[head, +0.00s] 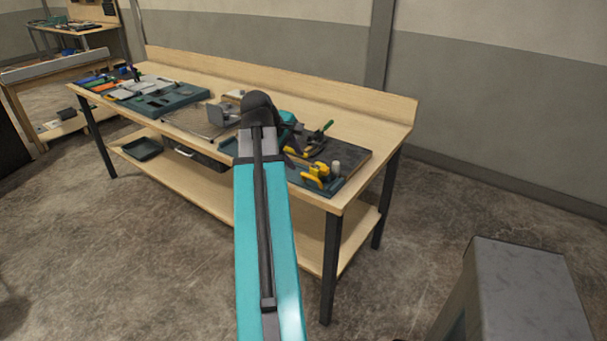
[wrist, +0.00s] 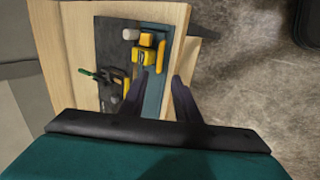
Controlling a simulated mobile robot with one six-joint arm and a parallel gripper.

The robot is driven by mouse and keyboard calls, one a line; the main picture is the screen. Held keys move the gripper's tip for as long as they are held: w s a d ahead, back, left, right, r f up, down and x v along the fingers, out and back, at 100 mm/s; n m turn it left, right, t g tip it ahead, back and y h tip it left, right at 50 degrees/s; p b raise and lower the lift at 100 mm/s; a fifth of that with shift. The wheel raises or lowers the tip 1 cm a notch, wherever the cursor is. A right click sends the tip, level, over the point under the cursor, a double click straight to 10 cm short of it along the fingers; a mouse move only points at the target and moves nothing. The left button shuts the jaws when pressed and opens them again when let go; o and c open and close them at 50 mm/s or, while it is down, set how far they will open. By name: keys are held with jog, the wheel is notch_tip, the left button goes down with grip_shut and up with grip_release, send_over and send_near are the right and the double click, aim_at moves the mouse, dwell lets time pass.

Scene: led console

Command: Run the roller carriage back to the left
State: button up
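I cannot pick out the roller carriage for certain in either view. A grey block-shaped device (head: 222,113) stands mid-bench in the head view, beside a thin frame on the bench top, partly hidden by my arm. A teal board (head: 160,100) with several coloured parts lies on the bench's left half. My gripper (wrist: 160,77) is open and empty in the wrist view. Its two dark fingers are apart over the bench's edge near the yellow tools. In the head view my arm hides most of it.
A dark mat (head: 345,162) at the bench's right end holds yellow tools (head: 318,172), a green-handled tool (head: 322,130) and a pale cylinder (head: 336,168). The wooden workbench (head: 390,108) has a raised back edge and a lower shelf (head: 205,188) with a dark tray (head: 142,149). The floor in front is clear.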

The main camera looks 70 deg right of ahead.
aim_at(307, 176)
jog(key=shift+p+x, duration=1)
jog(key=shift+x, duration=4.55)
grip_shut()
jog(key=c, duration=0.7)
grip_release()
jog(key=shift+a+f, duration=0.1)
jog(key=shift+a, duration=0.25)
jog(key=o, duration=0.7)
jog(key=shift+d, duration=0.45)
jog(key=shift+a, duration=0.1)
jog(key=shift+v, duration=0.9)
jog(key=b+v, duration=0.2)
jog(key=v, duration=1)
jog(key=shift+b, duration=0.3)
